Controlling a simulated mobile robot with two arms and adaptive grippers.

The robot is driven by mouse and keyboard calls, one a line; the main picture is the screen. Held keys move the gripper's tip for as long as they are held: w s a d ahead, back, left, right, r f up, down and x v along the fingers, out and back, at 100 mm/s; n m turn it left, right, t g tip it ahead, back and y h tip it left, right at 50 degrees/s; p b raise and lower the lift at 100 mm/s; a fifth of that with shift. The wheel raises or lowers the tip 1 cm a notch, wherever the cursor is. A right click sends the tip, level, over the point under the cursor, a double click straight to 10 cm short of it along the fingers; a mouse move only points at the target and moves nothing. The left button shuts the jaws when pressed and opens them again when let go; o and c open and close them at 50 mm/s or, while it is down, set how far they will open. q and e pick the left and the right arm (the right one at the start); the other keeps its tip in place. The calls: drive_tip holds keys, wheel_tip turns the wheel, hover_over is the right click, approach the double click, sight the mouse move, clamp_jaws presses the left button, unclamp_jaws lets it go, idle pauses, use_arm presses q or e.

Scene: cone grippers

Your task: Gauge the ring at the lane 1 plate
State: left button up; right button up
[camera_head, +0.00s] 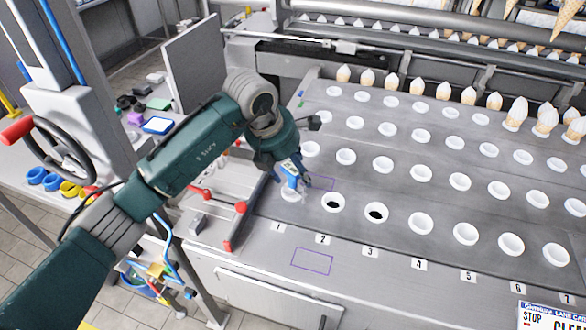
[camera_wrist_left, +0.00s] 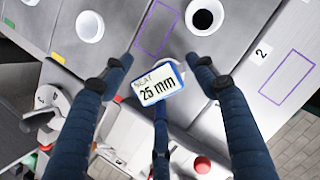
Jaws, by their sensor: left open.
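The blue-and-white gauge (camera_head: 289,168) stands at the front of lane 1, over a white ring (camera_head: 285,196) that it and my gripper partly cover. In the left wrist view the gauge display (camera_wrist_left: 158,88) reads "SEAT 25 mm". How the gauge sits in the ring is hidden. The lane 1 label (camera_head: 278,227) is on the plate edge. My right gripper is not in view.
White rings with dark holes mark lanes 2 (camera_head: 333,203) and 3 (camera_head: 376,212). Purple outlines lie beside the gauge (camera_head: 321,183) and on the front ledge (camera_head: 312,259). A red-knobbed frame (camera_head: 240,208) stands close to the left. Wrapped cones (camera_head: 420,86) line the back.

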use_arm(q)
drive_tip(key=v, duration=1.2)
drive_tip(key=shift+w+d, duration=0.1)
